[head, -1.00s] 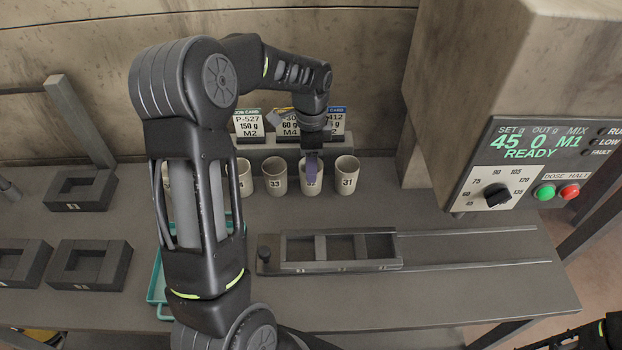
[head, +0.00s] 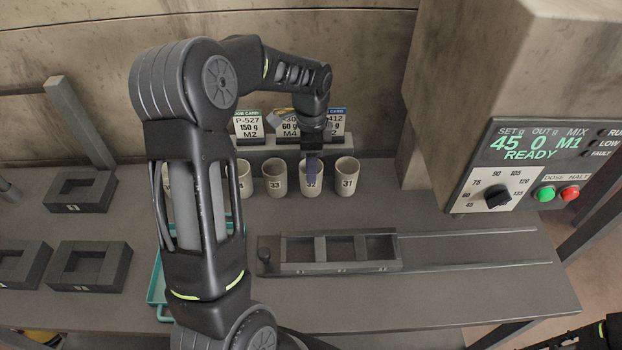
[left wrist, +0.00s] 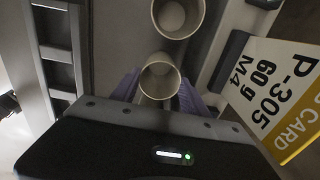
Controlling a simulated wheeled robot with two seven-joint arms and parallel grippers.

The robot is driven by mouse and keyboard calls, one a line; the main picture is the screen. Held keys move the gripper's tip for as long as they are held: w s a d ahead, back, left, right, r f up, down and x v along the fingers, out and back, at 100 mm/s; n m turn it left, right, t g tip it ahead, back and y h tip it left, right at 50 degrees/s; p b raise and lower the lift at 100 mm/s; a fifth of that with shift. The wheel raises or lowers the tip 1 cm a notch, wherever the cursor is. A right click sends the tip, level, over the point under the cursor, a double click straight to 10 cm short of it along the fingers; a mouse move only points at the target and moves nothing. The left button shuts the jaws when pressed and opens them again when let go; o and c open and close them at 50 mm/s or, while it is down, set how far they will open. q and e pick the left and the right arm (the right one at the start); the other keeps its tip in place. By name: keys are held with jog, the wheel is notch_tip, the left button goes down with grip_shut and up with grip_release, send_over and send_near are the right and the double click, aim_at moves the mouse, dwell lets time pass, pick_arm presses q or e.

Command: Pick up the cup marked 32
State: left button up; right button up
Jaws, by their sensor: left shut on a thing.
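The cup marked 32 (head: 311,190) is a pale cup in a row along the back of the bench. It appears upright and level with its neighbours; I cannot tell if its base is off the bench. My left gripper (head: 312,168) reaches down from above, its purple fingers at the cup. In the left wrist view the fingers (left wrist: 160,92) sit on both sides of the cup (left wrist: 160,78), shut on it. The cup looks empty inside. My right gripper is out of view.
Cup 31 (head: 347,178) stands close on the right and cup 33 (head: 275,178) on the left. Job cards (head: 249,125) stand behind. A slide fixture (head: 340,268) lies in front. A dosing machine (head: 520,160) stands at the right. A teal tray (head: 157,290) is partly behind my arm.

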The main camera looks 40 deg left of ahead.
pick_arm(q)
grip_shut()
notch_tip(320, 180, up, 18)
jog(key=p, duration=0.2)
dwell(0.4)
dwell(0.6)
